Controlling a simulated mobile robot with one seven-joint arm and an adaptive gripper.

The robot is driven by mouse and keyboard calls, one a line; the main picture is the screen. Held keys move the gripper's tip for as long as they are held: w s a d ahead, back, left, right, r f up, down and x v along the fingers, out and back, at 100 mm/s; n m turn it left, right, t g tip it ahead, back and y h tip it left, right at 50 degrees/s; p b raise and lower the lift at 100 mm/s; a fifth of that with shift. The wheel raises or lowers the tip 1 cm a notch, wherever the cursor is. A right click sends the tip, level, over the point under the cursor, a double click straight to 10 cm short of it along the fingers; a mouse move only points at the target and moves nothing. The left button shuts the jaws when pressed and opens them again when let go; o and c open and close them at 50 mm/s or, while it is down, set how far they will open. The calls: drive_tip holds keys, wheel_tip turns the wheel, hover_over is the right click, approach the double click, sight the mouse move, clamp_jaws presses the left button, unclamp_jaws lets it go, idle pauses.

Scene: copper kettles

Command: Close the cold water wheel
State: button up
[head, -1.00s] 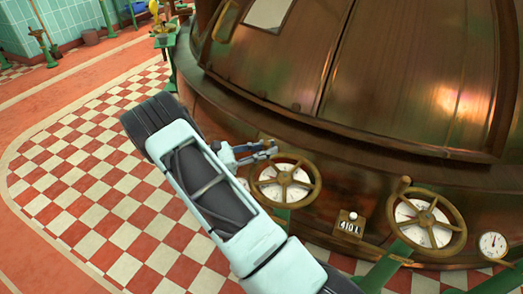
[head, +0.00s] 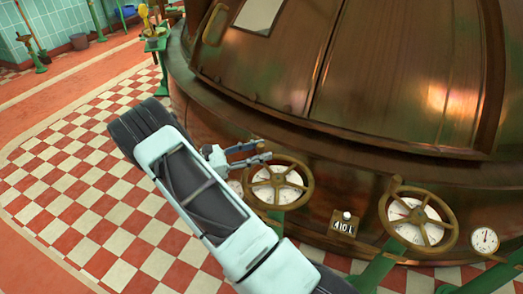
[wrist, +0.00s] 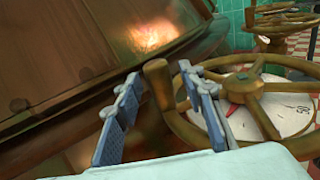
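My gripper (head: 265,150) is at the upper left rim of the left brass handwheel (head: 277,181), which sits over a white dial on the copper kettle's base. In the wrist view my gripper (wrist: 160,74) is open, with a blue-padded finger on each side of the wheel's upright knob (wrist: 158,88). I see no clear contact with the knob. The wheel (wrist: 243,86) fills the right side there, with a red mark on its dial. No label shows whether this wheel is the cold water one.
A second handwheel (head: 421,217) with its own knob stands to the right. A number counter (head: 343,225) is between the wheels and a round gauge (head: 485,239) at far right. The copper kettle (head: 400,75) rises behind. Checkered floor (head: 75,190) is open at left.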

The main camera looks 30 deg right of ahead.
drive_tip(key=w+a, duration=0.1)
drive_tip(key=a, duration=1)
drive_tip(key=shift+w, duration=0.1)
